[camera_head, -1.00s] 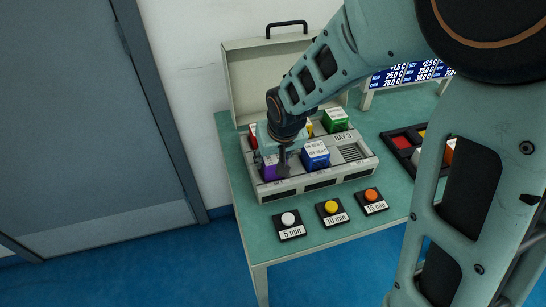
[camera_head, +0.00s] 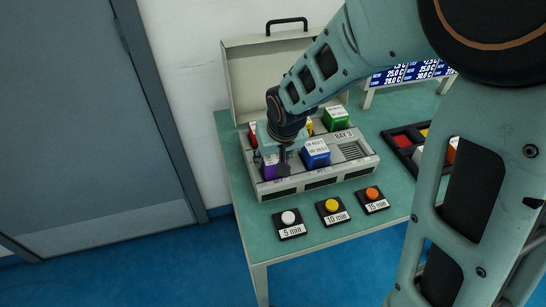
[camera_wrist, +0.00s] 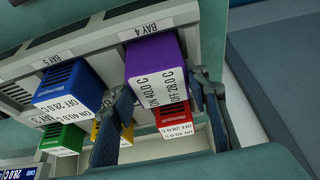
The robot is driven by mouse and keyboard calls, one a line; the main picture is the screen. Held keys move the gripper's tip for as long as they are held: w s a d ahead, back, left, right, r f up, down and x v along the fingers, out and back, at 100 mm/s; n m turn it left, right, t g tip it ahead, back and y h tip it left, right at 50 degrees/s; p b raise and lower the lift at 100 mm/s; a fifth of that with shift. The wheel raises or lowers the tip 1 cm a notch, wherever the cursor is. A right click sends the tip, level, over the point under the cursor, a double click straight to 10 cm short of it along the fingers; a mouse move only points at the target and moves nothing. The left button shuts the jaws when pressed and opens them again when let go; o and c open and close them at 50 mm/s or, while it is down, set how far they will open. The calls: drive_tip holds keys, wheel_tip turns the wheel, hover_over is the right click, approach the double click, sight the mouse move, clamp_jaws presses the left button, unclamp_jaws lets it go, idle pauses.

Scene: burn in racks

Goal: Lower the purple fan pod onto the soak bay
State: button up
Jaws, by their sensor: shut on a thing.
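The purple fan pod (camera_head: 269,169) is at the front left of the grey soak bay rack (camera_head: 371,164). It also shows in the wrist view (camera_wrist: 152,58), with a white label reading ON 40.0 C and OFF 28.0 C. My gripper (camera_head: 283,160) is over this corner of the rack and shut on the purple pod. In the wrist view its two dark fingers (camera_wrist: 163,100) are on either side of the pod. A BAY 4 label is on the rack edge beside the pod. The pod's base is hidden, so I cannot tell whether it is fully seated.
A blue pod (camera_head: 315,152) stands right beside it. A green pod (camera_head: 336,118), a red pod (camera_wrist: 175,121) and a partly hidden yellow pod (camera_wrist: 127,133) are behind. Timer buttons (camera_head: 331,210) line the table front. A dark tray (camera_head: 398,148) is at right.

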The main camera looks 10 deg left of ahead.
idle(0.4)
drive_tip(key=o, duration=1.4)
drive_tip(key=shift+f, duration=0.1)
